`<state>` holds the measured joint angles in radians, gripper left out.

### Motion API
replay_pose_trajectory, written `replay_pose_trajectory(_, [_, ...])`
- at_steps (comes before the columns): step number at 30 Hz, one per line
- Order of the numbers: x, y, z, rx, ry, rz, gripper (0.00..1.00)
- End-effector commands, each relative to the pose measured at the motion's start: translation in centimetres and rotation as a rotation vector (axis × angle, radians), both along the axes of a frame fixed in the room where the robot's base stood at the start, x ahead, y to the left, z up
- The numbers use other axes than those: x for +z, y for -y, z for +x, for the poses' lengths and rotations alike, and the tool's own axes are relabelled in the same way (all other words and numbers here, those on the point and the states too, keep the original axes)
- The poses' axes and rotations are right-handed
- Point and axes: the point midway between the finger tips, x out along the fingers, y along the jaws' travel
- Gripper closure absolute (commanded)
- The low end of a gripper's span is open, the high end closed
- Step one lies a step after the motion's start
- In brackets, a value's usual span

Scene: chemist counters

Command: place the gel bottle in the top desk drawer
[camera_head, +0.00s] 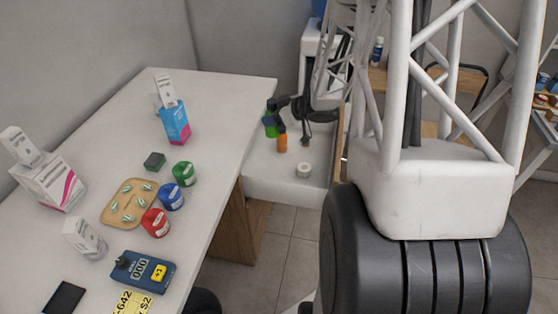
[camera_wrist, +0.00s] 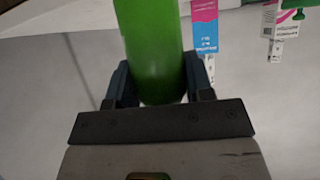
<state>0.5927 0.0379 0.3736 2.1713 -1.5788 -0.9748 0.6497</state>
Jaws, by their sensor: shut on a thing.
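My gripper (camera_head: 277,106) is shut on a green bottle (camera_head: 270,124), which looks like the gel bottle. In the wrist view the bottle (camera_wrist: 150,45) stands between my two fingers (camera_wrist: 160,92), which press its sides. In the head view the gripper and bottle are over the inner end of the open, white-lined desk drawer (camera_head: 275,188), near the desk's right edge. I cannot tell the bottle's exact height above the drawer floor.
An orange bottle (camera_head: 282,142) and a small white jar (camera_head: 304,170) are in the drawer area. The desk (camera_head: 222,105) holds a blue-pink box (camera_head: 174,125), green (camera_head: 184,173), blue (camera_head: 171,196) and red (camera_head: 155,222) jars, and a tan tray (camera_head: 128,190). The drawer's near left part looks clear.

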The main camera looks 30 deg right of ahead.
Motion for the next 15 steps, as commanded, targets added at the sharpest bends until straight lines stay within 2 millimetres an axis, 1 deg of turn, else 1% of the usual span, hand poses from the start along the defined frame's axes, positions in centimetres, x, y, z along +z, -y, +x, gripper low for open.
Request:
replay_pose_trajectory(3, [-2.8,0.0,0.0,-0.001,-0.003,0.003,0.79])
replay_pose_trajectory(6, [-5.0,0.0,0.0,-0.001,-0.003,0.002,0.79])
replay_pose_trajectory(9, [-6.7,0.0,0.0,0.0,-0.002,0.001,0.79])
replay_pose_trajectory(12, [-7.7,0.0,0.0,-0.001,0.0,0.0,0.79])
replay_pose_trajectory(15, [-8.3,0.0,0.0,-0.001,0.0,0.0,0.79])
